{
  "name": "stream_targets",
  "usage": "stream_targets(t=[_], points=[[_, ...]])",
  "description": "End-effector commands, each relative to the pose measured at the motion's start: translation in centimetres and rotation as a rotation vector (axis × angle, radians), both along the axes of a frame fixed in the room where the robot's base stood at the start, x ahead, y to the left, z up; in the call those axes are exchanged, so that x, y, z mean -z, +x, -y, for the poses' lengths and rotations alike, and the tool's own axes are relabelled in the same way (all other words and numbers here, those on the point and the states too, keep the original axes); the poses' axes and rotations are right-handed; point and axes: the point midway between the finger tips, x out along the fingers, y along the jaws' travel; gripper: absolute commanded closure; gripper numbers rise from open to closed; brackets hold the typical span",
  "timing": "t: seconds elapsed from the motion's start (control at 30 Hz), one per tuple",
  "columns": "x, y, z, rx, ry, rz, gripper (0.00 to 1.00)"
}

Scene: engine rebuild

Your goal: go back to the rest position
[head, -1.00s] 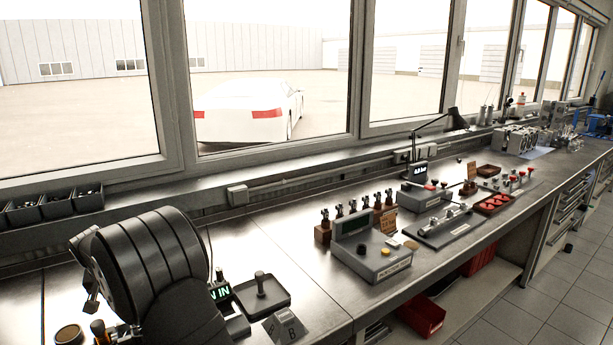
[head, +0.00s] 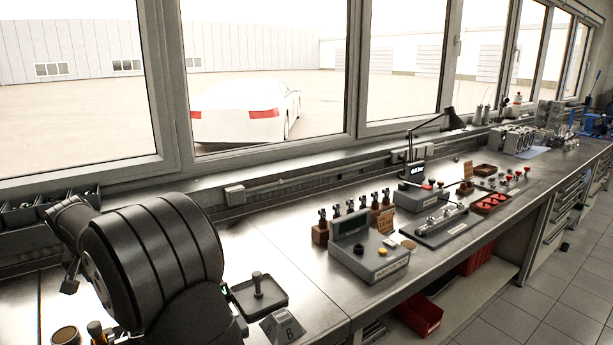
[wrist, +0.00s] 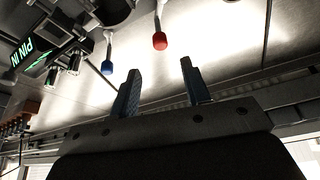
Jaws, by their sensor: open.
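My gripper (wrist: 162,85) shows in the wrist view with its two blue-padded fingers apart and nothing between them. In the head view my dark arm fills the lower left, and the gripper's fingers cannot be made out there. The steel workbench (head: 240,240) lies beyond and below the arm. In the wrist view a red-tipped tool (wrist: 160,40) and a blue-tipped tool (wrist: 107,66) are over the bench surface, apart from the fingers.
A dark tray with a peg (head: 259,293), a block marked B (head: 282,327) and a grey tester box (head: 368,255) stand right of my arm. Small bins (head: 20,215) stand behind it. A lit "PIN IN" display (wrist: 32,52) shows in the wrist view. Bare bench lies between tray and window.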

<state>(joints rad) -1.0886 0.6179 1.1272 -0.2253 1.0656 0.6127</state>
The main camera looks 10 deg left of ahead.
Motion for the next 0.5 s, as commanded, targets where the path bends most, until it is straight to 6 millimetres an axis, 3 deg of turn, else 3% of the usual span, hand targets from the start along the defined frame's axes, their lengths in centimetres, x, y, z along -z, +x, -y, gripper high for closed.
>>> stream_targets(t=[0.4, 0.5], points=[[-8.0, -2.8, 1.7, -0.001, 0.003, 0.001, 0.57], [-5.7, -2.1, 1.3, 0.001, -0.005, -0.003, 0.57]])
